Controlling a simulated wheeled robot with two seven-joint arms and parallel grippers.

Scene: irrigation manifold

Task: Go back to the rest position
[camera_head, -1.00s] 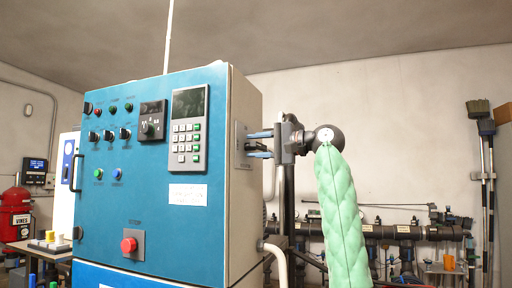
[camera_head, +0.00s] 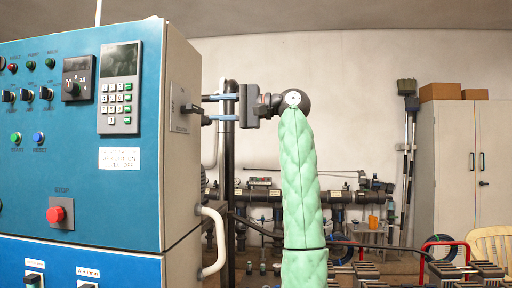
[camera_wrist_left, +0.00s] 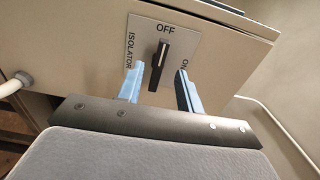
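My left gripper (camera_head: 207,109) is open and empty, its blue fingers pointing at the side wall of the blue-fronted cabinet (camera_head: 185,190). The black isolator handle (camera_wrist_left: 159,64) is on a plate on that wall, its upper end toward the OFF label. In the left wrist view my left gripper (camera_wrist_left: 158,88) has one finger on each side of the handle's lower end in the picture, with gaps between. In the head view the fingertips stand a little off the plate (camera_head: 178,110). My left arm, in a green quilted sleeve, hangs below the wrist. My right gripper is not in view.
The cabinet front has a keypad panel (camera_head: 119,88) and a red stop button (camera_head: 56,214). A white pipe (camera_head: 217,245) bends out of the cabinet side below the gripper. Dark manifold pipes (camera_head: 340,197) run along the back wall. A pale locker (camera_head: 457,170) stands at the right.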

